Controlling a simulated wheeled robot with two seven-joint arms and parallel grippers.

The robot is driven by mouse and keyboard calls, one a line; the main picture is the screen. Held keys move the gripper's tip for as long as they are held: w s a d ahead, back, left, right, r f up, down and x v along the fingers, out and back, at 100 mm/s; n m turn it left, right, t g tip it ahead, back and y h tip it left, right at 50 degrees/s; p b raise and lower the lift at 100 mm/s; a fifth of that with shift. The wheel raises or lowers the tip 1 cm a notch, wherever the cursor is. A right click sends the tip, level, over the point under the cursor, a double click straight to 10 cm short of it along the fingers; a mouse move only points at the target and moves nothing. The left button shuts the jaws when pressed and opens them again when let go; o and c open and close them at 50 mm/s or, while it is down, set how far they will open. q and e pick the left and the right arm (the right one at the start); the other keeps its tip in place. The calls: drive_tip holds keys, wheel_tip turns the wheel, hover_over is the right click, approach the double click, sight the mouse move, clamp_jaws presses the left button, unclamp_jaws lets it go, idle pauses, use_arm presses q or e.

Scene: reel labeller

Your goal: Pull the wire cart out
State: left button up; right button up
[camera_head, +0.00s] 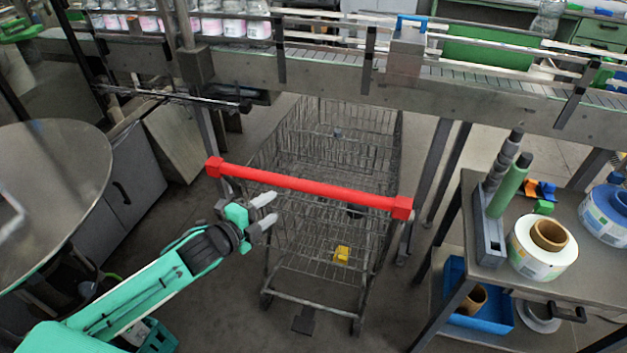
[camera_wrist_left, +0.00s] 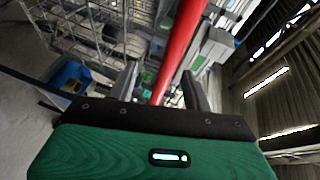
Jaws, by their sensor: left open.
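The wire cart (camera_head: 335,262) stands on the floor, its far part under the conveyor. Its red handle bar (camera_head: 305,187) runs across the near top with a red block at each end. My left gripper (camera_head: 270,210) is open, just on the near side of the handle and left of its middle, with nothing between its fingers. In the left wrist view the red handle (camera_wrist_left: 182,45) shows beyond and between the two open fingers (camera_wrist_left: 160,88). I cannot tell whether they touch it. A small yellow item (camera_head: 341,255) lies in the cart. My right gripper does not show.
The conveyor (camera_head: 330,70) crosses above the cart's far end. A round metal table (camera_head: 50,190) stands at left. A bench (camera_head: 590,270) with label rolls (camera_head: 542,262) and a blue bin (camera_head: 510,318) stands close at right. Some floor is free in front of the cart.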

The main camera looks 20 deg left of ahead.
sight(308, 182)
use_arm(q)
drive_tip(key=shift+m+h, duration=0.4)
drive_tip(key=shift+m, duration=0.1)
drive_tip(key=p+x, duration=0.1)
drive_tip(key=x, duration=0.3)
drive_tip(key=d+r+p+x, duration=0.1)
drive_tip(key=x, duration=0.4)
drive_tip(key=r+p+x, duration=0.1)
drive_tip(key=x, duration=0.3)
drive_tip(key=shift+w+d, duration=0.1)
drive_tip(key=shift+d, duration=0.15)
clamp_jaws()
